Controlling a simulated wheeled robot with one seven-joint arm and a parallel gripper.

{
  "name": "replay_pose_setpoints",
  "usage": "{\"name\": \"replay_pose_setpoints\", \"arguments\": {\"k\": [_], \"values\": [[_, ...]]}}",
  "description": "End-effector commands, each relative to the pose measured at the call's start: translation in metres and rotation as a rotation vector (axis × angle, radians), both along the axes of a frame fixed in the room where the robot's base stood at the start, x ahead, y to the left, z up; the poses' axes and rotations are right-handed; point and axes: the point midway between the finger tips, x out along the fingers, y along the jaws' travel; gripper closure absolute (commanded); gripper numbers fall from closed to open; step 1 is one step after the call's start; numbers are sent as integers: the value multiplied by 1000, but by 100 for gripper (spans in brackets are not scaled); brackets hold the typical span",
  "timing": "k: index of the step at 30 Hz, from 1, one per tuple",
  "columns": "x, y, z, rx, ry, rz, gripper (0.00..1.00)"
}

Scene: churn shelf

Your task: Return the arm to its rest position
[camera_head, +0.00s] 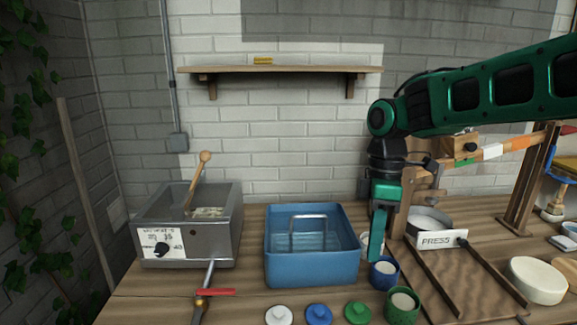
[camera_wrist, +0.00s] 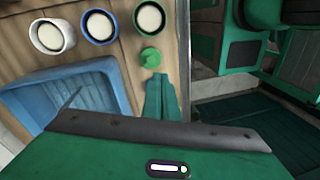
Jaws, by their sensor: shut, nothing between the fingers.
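My gripper (camera_head: 376,256) points down, shut and empty, just right of the blue tub in the head view. Its green arm reaches in from the right side, bent at the elbow over the bench. In the wrist view my gripper (camera_wrist: 160,82) shows its fingers together near the green lid, with nothing between them. The blue cup (camera_head: 384,273) stands close to the fingertips in the head view; I cannot tell whether they touch.
The blue tub (camera_head: 283,268) holds a metal-handled piece. A metal vat (camera_head: 222,228) stands left. White, blue and green lids (camera_head: 358,312) lie in front. A green cup (camera_head: 402,310) and a wooden press (camera_head: 397,215) stand right. A shelf (camera_head: 300,70) hangs above.

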Motion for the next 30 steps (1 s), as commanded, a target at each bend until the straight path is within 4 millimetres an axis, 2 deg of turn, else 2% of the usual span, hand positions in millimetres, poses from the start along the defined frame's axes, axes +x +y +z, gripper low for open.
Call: {"name": "replay_pose_setpoints", "arguments": {"k": [1,6,9,12,15,19,22,30], "values": [[-12,-31,-1,-23,-12,-171,100],[-62,-120,-14,-92,-39,-753,100],[-100,-164,-26,-122,-50,-1089,100],[-141,-198,-40,-148,-54,-1394,100],[-175,-219,-54,-165,-53,-1634,100],[-204,-232,-66,-179,-49,-1830,100],[-214,-236,-71,-184,-47,-1895,100],[-214,-236,-71,-184,-47,-1898,100]]}}
